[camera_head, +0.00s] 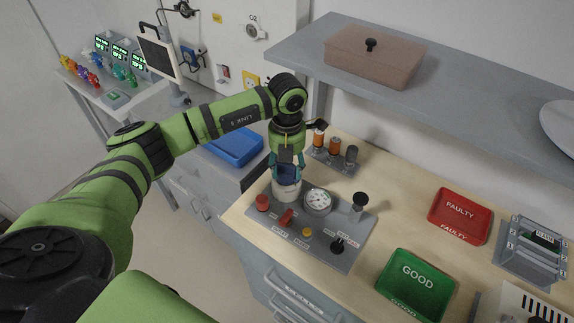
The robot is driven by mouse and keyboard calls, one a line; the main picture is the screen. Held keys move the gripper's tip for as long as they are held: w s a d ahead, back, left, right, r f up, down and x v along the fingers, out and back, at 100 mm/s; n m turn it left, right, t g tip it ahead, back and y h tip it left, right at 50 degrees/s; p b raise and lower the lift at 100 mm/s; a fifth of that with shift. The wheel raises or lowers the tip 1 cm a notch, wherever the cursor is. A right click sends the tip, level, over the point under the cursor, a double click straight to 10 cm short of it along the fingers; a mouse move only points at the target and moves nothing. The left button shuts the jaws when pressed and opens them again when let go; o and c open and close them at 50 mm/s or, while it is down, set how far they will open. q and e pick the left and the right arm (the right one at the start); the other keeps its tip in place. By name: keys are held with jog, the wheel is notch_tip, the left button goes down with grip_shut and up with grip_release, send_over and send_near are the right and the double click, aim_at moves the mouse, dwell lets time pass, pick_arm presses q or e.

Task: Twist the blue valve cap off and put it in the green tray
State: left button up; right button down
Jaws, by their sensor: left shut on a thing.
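My left gripper (287,168) points straight down over the grey panel and is shut on the dark blue valve cap (288,173). The cap sits at the top of a pale round valve body (287,191) at the panel's back left. The fingers partly hide the cap, and I cannot tell whether it is still threaded on. The green tray (417,285), marked GOOD, lies at the front right of the wooden bench and looks empty. My right gripper is not in view.
The grey panel (352,240) carries a gauge (318,201), knobs and levers close beside the valve. A red FAULTY tray (460,215) and a slotted rack (532,250) stand to the right. A grey shelf (450,92) overhangs the back. Bare bench lies between panel and trays.

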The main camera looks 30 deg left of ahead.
pick_arm(q)
jog(key=shift+r+p, duration=0.75)
jog(key=shift+r, duration=0.55)
